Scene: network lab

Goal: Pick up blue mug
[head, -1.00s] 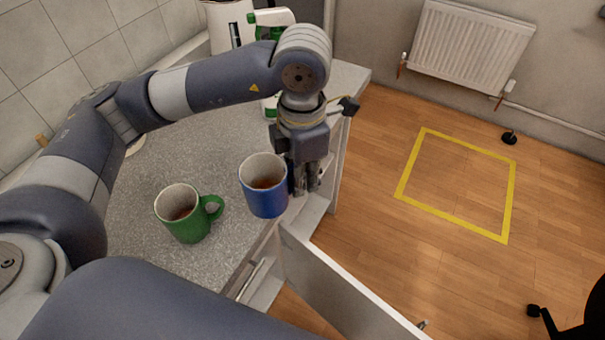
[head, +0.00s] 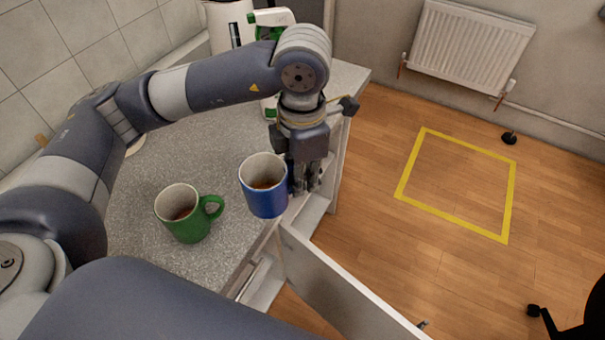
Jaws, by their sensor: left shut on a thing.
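The blue mug (head: 264,196) is near the front edge of the grey worktop, upright, with a brown drink inside. Its handle side is hidden by my left gripper (head: 306,186). My left gripper points down at the mug's right side and is shut on it. Whether the mug's base touches the worktop is hard to tell. My right gripper is not in view.
A green mug (head: 186,217) stands on the worktop (head: 150,262) to the left. A white kettle (head: 228,24) and a white and green bottle (head: 268,26) stand at the back. An open drawer or door front (head: 340,290) juts out below. Yellow tape (head: 408,172) marks the wooden floor.

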